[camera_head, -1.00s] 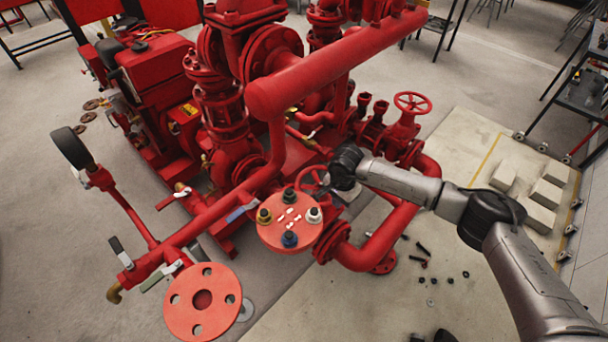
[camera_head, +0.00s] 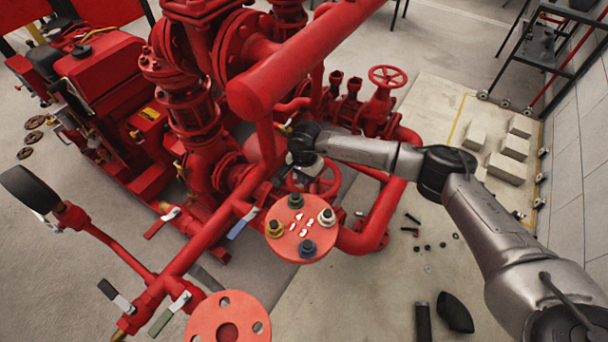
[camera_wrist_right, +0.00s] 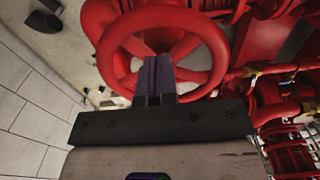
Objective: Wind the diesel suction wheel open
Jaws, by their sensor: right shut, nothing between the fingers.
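A red spoked handwheel (camera_head: 330,186) sits low among the red pipes, behind the round flange with coloured nuts; I take it for the diesel suction wheel. It fills the top of the right wrist view (camera_wrist_right: 212,48). My right gripper (camera_head: 286,172) is at the wheel's left side in the head view, partly hidden by its own wrist. In the right wrist view its fingers (camera_wrist_right: 154,66) are shut together, empty, and overlap the near rim and the wheel's middle. Whether they touch the rim or a spoke I cannot tell. My left gripper is not in view.
A second red handwheel (camera_head: 388,76) stands farther back. A thick red pipe (camera_head: 300,65) runs above my right wrist. The flange with coloured nuts (camera_head: 300,228) is in front of the wheel. Pale blocks (camera_head: 507,146) and loose bolts lie on the floor at right.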

